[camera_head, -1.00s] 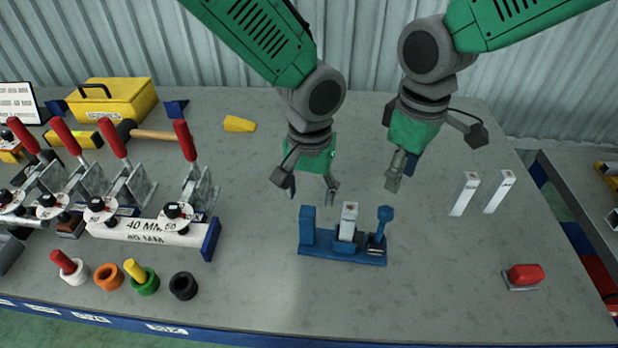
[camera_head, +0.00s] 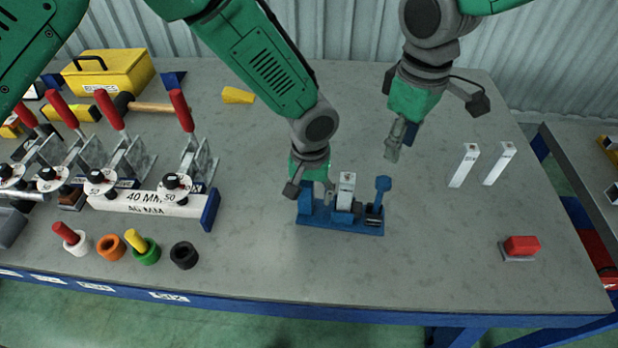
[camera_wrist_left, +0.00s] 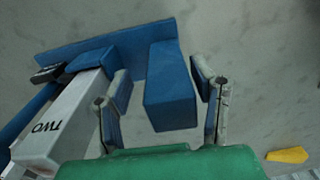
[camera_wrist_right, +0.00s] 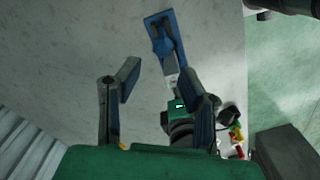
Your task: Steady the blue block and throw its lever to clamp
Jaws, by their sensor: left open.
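The blue block (camera_head: 340,224) is a low base on the table with an upright post at its left end and a blue lever (camera_head: 383,190) standing up at its right end. A white piece (camera_head: 346,190) stands in its middle, marked TWO in the left wrist view (camera_wrist_left: 62,122). My left gripper (camera_head: 312,195) is at the post. In the left wrist view its open fingers stand on either side of the post (camera_wrist_left: 168,85); contact is unclear. My right gripper (camera_head: 397,150) is open and empty, above the table behind the lever. The block also shows in the right wrist view (camera_wrist_right: 160,35).
Two white upright pieces (camera_head: 465,166) stand right of the block, with a red button (camera_head: 522,246) nearer the front edge. Red-handled clamps (camera_head: 185,130) and coloured rings (camera_head: 110,245) are at left. A yellow wedge (camera_head: 238,95) lies behind. The table in front is clear.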

